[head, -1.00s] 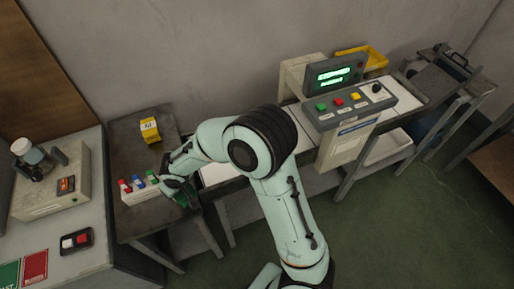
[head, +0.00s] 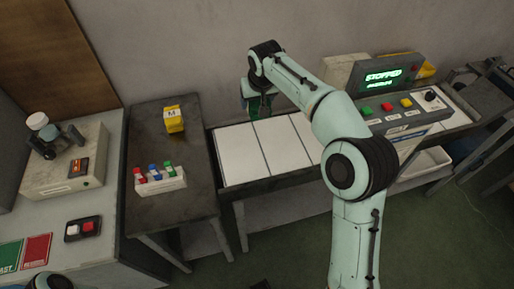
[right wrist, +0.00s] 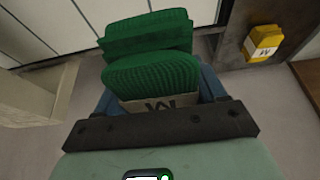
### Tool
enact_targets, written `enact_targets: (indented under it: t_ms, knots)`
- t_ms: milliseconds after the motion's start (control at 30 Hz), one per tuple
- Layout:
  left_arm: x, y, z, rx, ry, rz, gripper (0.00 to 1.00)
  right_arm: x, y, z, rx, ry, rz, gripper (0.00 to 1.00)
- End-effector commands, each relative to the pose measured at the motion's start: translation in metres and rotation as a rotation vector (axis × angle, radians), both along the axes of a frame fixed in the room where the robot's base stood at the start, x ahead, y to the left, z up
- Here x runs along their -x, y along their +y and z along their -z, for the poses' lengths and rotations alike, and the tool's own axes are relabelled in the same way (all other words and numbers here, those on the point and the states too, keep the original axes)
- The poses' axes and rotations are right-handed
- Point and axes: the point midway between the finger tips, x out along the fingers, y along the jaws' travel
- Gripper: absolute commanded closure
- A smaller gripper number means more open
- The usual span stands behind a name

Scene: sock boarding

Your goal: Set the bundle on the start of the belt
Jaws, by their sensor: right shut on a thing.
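My right gripper (head: 258,104) is above the back edge of the white belt (head: 240,155), near its left end. It is shut on a green ribbed sock bundle (right wrist: 150,72), which has a pale paper band (right wrist: 160,104) marked M. In the head view only a bit of the green bundle shows, largely hidden by the gripper. In the right wrist view the bundle is held between the jaws, clear of the belt (right wrist: 75,20). My left gripper is not in view.
Left of the belt, a dark side table (head: 150,210) holds a yellow box (head: 174,119) marked M and a white rack (head: 160,183) of red, blue and green pieces. The visible belt panels are bare.

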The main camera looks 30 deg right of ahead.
Motion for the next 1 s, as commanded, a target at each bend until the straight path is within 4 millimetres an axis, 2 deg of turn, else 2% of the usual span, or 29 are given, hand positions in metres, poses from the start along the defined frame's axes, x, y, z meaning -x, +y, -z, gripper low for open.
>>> enact_targets:
  t_ms: [200,400,500,733,900,1000]
  knots:
    - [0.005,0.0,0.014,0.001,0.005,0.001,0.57,0.001,0.0,0.059,0.0,0.007,-0.001,0.64]
    - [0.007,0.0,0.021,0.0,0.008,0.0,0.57,0.001,0.0,0.108,0.001,0.005,0.0,0.64]
    - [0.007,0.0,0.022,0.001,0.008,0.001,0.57,0.0,0.0,0.123,0.001,0.003,0.001,0.64]
    - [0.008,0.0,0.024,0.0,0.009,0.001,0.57,0.0,0.0,0.144,0.001,0.003,0.002,0.64]
    - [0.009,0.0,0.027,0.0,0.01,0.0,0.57,0.0,0.0,0.175,0.001,0.004,0.0,0.64]
    - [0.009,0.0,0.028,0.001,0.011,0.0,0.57,0.0,0.0,0.186,0.001,0.002,0.002,0.64]
